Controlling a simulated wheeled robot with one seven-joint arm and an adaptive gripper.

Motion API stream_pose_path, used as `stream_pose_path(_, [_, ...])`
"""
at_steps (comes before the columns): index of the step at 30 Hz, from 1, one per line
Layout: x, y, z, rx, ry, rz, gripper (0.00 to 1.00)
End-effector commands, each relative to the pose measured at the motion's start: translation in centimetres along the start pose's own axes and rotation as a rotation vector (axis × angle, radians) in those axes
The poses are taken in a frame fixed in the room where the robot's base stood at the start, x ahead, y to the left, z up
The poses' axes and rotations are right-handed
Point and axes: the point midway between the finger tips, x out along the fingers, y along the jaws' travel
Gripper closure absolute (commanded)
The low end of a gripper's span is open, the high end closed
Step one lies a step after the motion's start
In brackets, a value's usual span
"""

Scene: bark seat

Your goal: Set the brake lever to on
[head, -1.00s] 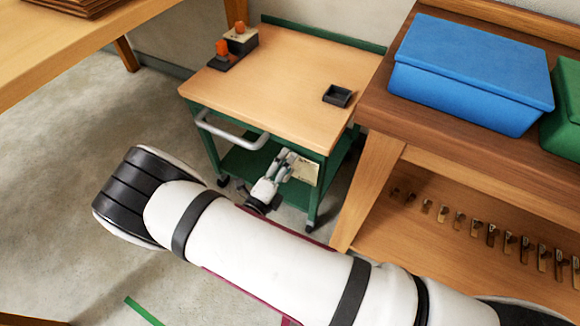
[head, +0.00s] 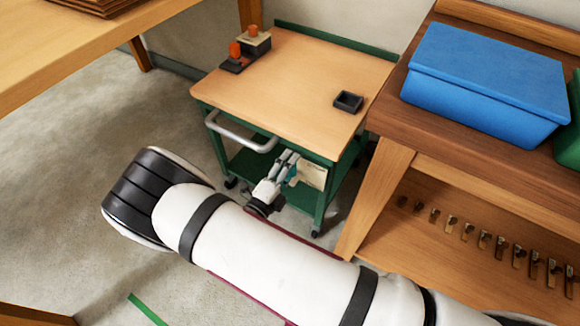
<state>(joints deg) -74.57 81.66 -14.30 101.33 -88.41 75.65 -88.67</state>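A cart (head: 300,85) with a wooden top and green frame stands ahead, with a grey push handle (head: 240,138) on its near side. My gripper (head: 287,160) is low in front of the cart's near face, below the top and right of the handle. A pale card (head: 313,174) hangs on the cart just right of my gripper. A small teal patch shows beside the fingers; I cannot tell what it is. I cannot make out the brake lever; my gripper may hide it. The fingers are too small to tell whether they are open or shut.
The cart carries a dark tray (head: 348,102) and a block with orange knobs (head: 255,38). A wooden bench (head: 385,185) with a blue box (head: 485,85) and a row of metal hooks stands close on the right. Floor (head: 90,130) is clear at left.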

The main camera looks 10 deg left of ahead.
Motion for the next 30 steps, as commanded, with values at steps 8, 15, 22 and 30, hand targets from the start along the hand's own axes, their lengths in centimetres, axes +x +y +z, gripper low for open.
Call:
stream_pose_path(8, [-0.1, -0.1, -0.1, 0.001, 0.002, -0.002, 0.42])
stream_pose_path(15, [-3.1, 0.0, 0.0, 0.0, -0.001, 0.0, 0.42])
stream_pose_path(22, [-7.9, 0.0, 0.0, 0.001, -0.001, 0.0, 0.42])
stream_pose_path(30, [-11.4, 0.0, 0.0, 0.001, 0.0, 0.0, 0.42])
